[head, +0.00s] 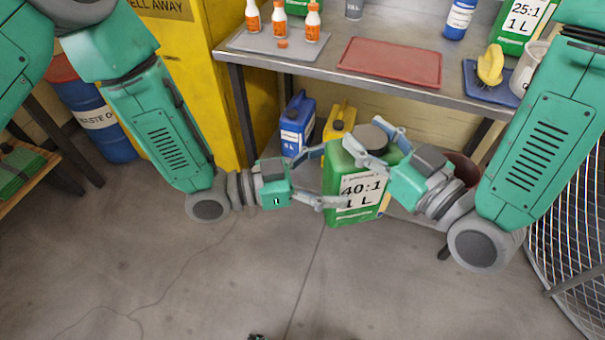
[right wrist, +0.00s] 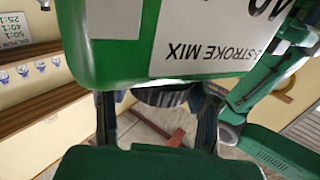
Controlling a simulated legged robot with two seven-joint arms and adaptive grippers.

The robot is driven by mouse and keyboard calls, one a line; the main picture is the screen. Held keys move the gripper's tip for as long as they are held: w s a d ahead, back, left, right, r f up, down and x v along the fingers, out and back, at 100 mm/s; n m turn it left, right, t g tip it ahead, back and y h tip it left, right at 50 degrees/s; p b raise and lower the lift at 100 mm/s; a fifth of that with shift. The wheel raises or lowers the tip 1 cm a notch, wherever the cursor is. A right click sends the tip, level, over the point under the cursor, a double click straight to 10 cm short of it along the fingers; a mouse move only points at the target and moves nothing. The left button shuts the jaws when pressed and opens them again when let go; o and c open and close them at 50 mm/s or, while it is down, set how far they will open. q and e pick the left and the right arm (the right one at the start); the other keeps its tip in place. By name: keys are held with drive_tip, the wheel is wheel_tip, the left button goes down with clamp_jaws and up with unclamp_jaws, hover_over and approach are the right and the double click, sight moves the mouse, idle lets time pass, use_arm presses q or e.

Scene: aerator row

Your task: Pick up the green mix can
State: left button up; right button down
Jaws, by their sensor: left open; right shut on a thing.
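The green mix can (head: 345,211) has a white label reading 40:1 and 1 L. It hangs roughly upright in front of the bench, above the floor. My right gripper (head: 368,140) is shut on its dark round cap at the top. In the right wrist view the can (right wrist: 110,45) fills the upper middle, its label reading "STROKE MIX", with the cap (right wrist: 163,95) between the fingers of the right gripper (right wrist: 157,112). My left gripper (head: 333,177) is open at the can's left side, one finger near its upper edge and one across its lower front. Whether these fingers touch it is unclear.
The metal bench (head: 325,68) behind holds a red mat (head: 391,62), a grey mat (head: 280,41) with orange-and-white bottles, and another green can (head: 512,25) marked 25:1. Blue (head: 296,125) and yellow (head: 339,120) jugs stand beneath. The floor (head: 230,280) in front looks mostly clear.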

sight(356, 169)
drive_tip(key=shift+r, duration=0.1)
use_arm(q)
drive_tip(key=x, duration=0.4)
drive_tip(key=shift+w+d, duration=0.15)
drive_tip(key=shift+d, duration=0.15)
drive_tip(key=shift+r, duration=0.1)
drive_tip(key=c, duration=1.6)
use_arm(e)
drive_tip(key=shift+s+a, duration=0.15)
use_arm(q)
drive_tip(key=shift+w+r, duration=0.15)
use_arm(e)
drive_tip(key=c, duration=0.7)
unclamp_jaws()
drive_tip(key=shift+c, duration=0.2)
use_arm(q)
drive_tip(key=shift+c, duration=0.2)
